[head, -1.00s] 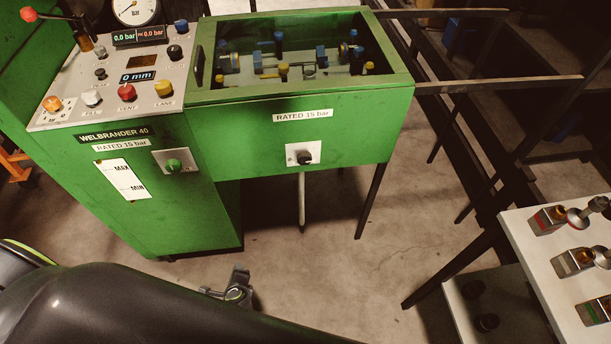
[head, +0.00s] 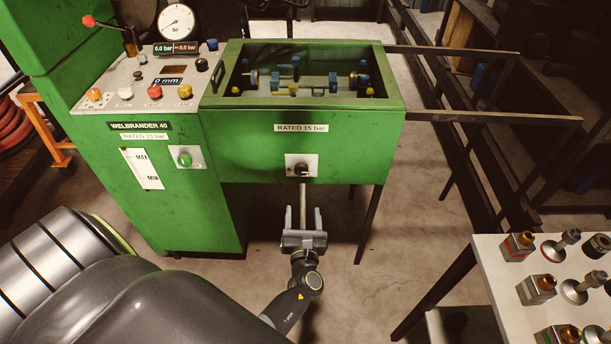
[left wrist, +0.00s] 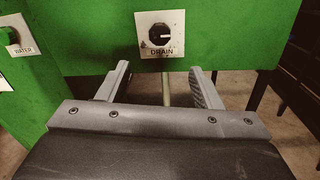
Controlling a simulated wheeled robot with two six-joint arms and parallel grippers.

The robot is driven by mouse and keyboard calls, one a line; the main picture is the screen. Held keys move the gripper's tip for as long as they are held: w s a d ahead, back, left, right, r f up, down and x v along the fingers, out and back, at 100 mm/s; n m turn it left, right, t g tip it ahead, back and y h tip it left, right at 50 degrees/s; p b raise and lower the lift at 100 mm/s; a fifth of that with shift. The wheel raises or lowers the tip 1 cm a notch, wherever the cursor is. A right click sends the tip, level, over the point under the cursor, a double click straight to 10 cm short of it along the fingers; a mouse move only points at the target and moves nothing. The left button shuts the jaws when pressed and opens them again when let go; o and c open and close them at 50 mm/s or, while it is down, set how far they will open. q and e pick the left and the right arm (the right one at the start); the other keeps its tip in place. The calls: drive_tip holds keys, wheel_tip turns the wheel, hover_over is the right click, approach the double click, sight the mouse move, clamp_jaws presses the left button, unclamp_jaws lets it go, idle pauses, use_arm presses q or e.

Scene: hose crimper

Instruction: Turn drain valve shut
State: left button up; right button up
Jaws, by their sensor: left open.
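The drain valve is a black round knob (head: 302,169) on a white plate on the front of the green tank, under the "RATED 15 bar" label. In the left wrist view the knob (left wrist: 159,34) sits above the word DRAIN, and a pale mark on it points to the right. My left gripper (head: 303,212) is open and empty, below the knob in the head view, its fingers pointing toward the tank. In the left wrist view the two fingers (left wrist: 160,84) stand apart below the plate, one to each side of it. My right gripper is not in view.
A green water knob (head: 184,160) is on the cabinet (head: 140,215) to the left. A thin pipe runs down below the tank (head: 250,150). A white table (head: 490,265) with several fittings stands at the right. The floor between is clear.

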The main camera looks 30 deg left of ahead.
sight(301, 172)
use_arm(q)
drive_tip(key=x, duration=1.5)
drive_tip(key=shift+f, duration=0.1)
drive_tip(key=shift+d, duration=0.1)
drive_tip(key=c, duration=1)
